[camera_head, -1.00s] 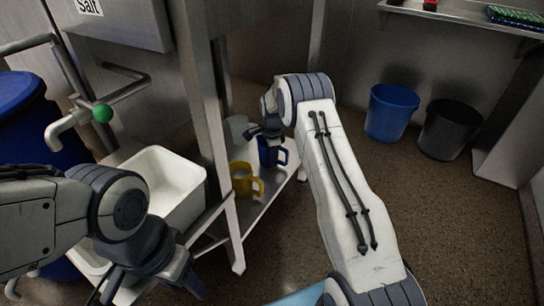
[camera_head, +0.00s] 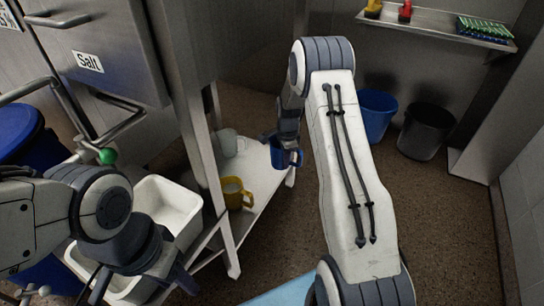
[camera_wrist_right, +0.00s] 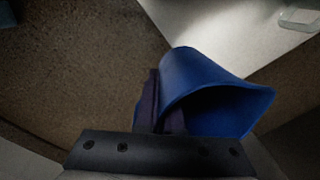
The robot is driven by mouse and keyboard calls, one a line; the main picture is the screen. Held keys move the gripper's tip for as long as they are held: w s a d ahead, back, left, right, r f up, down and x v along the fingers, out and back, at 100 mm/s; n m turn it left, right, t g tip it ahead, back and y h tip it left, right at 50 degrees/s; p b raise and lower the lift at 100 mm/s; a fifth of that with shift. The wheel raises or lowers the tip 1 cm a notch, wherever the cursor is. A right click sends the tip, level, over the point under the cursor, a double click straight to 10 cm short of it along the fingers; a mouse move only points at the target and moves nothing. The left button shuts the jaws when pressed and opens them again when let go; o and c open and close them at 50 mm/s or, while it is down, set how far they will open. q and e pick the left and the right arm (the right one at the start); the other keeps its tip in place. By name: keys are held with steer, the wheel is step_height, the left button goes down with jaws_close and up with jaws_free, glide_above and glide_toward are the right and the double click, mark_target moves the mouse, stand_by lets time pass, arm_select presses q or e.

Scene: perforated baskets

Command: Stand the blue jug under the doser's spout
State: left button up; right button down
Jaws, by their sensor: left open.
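The blue jug (camera_head: 288,155) is in my right gripper (camera_head: 284,138) beside the right edge of the low shelf. In the right wrist view the dark fingers (camera_wrist_right: 160,105) are closed at the wall of the blue jug (camera_wrist_right: 205,85), whose open mouth faces the lower right. The doser is the steel cabinet labelled Salt (camera_head: 120,55). Its spout (camera_head: 82,154) with a green knob (camera_head: 107,156) is at the left, partly hidden by my left arm. My left gripper (camera_head: 145,285) is open and empty at lower left, in front of the white bin.
A yellow jug (camera_head: 235,193) and a pale grey jug (camera_head: 228,143) stand on the low shelf (camera_head: 257,175). A steel post (camera_head: 205,160) rises between shelf and white bin (camera_head: 172,200). Blue (camera_head: 375,115) and black (camera_head: 425,132) buckets stand at the back right.

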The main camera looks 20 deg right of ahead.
steer(key=s+a+r+n+p, duration=0.45)
steer(key=a+r+n, duration=0.3)
steer(key=r, duration=0.35)
steer(key=s+a+r+n+p, duration=0.5)
steer(key=r+n, duration=0.3)
steer(key=r, duration=0.3)
steer(key=s+a+f+n, duration=0.1)
steer(key=s+f+n, duration=0.2)
steer(key=f, duration=0.1)
step_height(320, 180, up, 29)
steer(key=s+p, duration=0.2)
steer(key=p, duration=3.6)
steer(key=shift+s+a+g+y, duration=0.2)
steer(key=shift+s+g+y, duration=0.1)
steer(key=shift+d+n, duration=0.15)
steer(key=shift+n, duration=0.1)
